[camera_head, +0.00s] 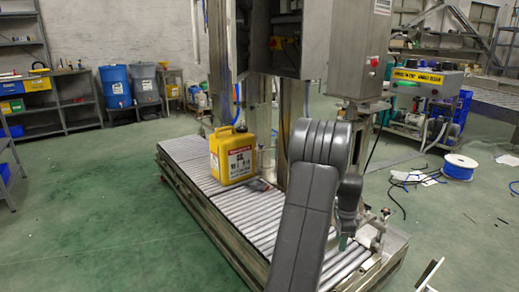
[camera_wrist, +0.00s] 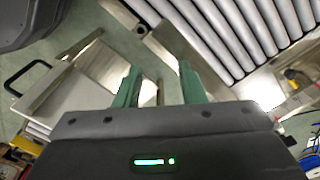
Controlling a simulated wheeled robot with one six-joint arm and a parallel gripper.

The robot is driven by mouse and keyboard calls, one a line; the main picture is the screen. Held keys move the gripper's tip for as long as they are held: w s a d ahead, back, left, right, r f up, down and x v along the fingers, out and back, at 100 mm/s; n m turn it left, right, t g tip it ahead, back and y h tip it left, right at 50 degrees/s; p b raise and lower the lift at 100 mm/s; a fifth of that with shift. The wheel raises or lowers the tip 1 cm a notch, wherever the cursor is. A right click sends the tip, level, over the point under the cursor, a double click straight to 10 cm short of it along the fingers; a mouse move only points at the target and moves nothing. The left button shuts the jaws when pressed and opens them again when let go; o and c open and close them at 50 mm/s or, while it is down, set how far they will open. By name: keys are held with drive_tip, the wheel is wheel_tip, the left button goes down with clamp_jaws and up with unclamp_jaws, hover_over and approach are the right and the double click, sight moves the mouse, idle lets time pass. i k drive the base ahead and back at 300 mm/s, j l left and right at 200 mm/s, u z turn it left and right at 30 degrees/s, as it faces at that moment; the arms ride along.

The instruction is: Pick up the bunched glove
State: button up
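I cannot make out the bunched glove for certain in either view. A small dark, flat item (camera_head: 260,185) lies on the roller conveyor (camera_head: 250,207) beside the yellow jug, too small to identify. My gripper shows in the wrist view with two green fingers (camera_wrist: 160,86) set wide apart and nothing between them. In the head view my arm hides part of the conveyor, and only a bit of a green finger (camera_head: 343,242) shows over the conveyor's near right end.
A yellow jug (camera_head: 232,155) stands upright on the rollers. A steel machine column (camera_head: 360,60) rises behind the conveyor. Blue (camera_head: 116,87) and grey (camera_head: 144,84) barrels stand at the back left. A blue cable spool (camera_head: 458,168) is on the floor at right. The left floor is clear.

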sight(260, 185)
drive_tip(key=i+j+z, duration=0.15)
drive_tip(key=i+j, duration=0.25)
drive_tip(key=i+j+z, duration=0.2)
drive_tip(key=i+j, duration=0.15)
drive_tip(key=i+j+z, duration=0.15)
drive_tip(key=i+j, duration=0.2)
drive_tip(key=j, duration=0.25)
drive_tip(key=i+j+z, duration=0.15)
drive_tip(key=i+j, duration=0.15)
drive_tip(key=j, duration=0.2)
drive_tip(key=i+j+z, duration=0.15)
drive_tip(key=j, duration=0.45)
drive_tip(key=i+j+z, duration=0.2)
drive_tip(key=i+j, duration=0.15)
drive_tip(key=j, duration=0.25)
drive_tip(key=i+j+z, duration=0.15)
drive_tip(key=j, duration=0.5)
drive_tip(key=i+j+z, duration=0.15)
drive_tip(key=j, duration=0.5)
drive_tip(key=i, duration=0.05)
